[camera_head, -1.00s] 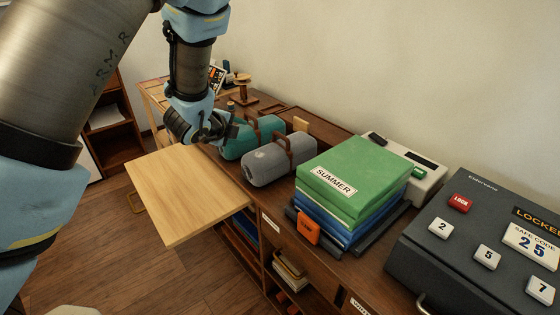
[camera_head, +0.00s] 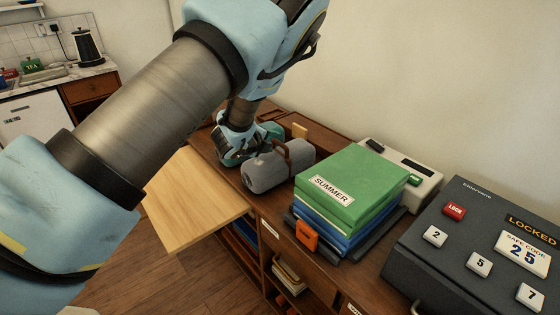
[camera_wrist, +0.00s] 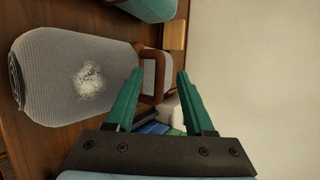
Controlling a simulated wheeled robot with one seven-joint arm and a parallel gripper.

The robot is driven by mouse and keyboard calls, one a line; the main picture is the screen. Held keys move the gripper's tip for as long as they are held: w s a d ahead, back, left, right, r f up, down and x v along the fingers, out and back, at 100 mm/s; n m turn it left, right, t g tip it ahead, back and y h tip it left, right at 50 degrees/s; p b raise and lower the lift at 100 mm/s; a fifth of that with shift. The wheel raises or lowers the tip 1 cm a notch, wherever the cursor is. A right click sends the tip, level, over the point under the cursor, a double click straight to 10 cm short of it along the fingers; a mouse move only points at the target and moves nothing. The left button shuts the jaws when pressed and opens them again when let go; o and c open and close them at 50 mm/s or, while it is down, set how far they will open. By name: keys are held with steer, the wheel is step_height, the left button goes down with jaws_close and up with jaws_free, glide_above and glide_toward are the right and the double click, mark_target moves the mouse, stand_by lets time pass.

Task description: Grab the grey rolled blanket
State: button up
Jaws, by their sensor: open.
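The grey rolled blanket (camera_head: 264,171) lies on the dresser top, with a brown strap handle (camera_head: 286,153) standing up from it. In the wrist view the blanket (camera_wrist: 75,85) fills the left side, with a white patch on it. Its brown handle (camera_wrist: 153,88) shows beyond and partly between my fingertips; I cannot tell how deep it sits between them. My gripper (camera_wrist: 158,70) is open, with two green fingers apart and nothing held. In the head view my wrist is beside the blanket's far left side, and the fingertips are hidden.
A teal roll (camera_head: 270,130) lies just behind the grey one, partly hidden by my wrist. A dark locked safe (camera_head: 480,245) stands farther right. A light wooden board (camera_head: 195,205) juts out at the left.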

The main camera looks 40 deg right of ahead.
steer(key=shift+x, duration=1.15)
steer(key=shift+c, duration=0.3)
jaws_close()
steer(key=shift+d+r, duration=0.1)
steer(key=shift+r, duration=0.1)
